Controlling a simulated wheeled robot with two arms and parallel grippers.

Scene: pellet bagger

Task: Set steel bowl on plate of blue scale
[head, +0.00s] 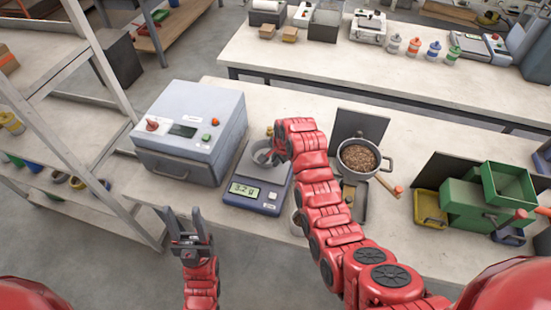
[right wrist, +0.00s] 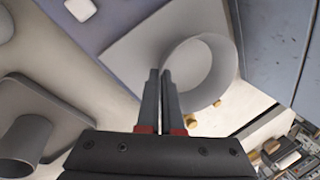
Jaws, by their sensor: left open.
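The steel bowl (head: 261,153) is over the plate of the blue scale (head: 255,196), at the plate's back; it also shows in the right wrist view (right wrist: 204,72). I cannot tell whether its base touches the plate (right wrist: 125,52). My right gripper (right wrist: 160,74) has its fingers close together with the bowl's near wall between them. In the head view my right arm hides these fingers and part of the bowl. The scale's display is lit with dark digits. My left gripper (head: 182,218) is open and empty, in front of the table's edge.
A grey machine (head: 190,130) with a red knob stands left of the scale. Right of my right arm are a pot of brown pellets (head: 358,157), a yellow tray (head: 428,210) and green bins (head: 480,205). A metal shelf frame (head: 70,130) stands at the left.

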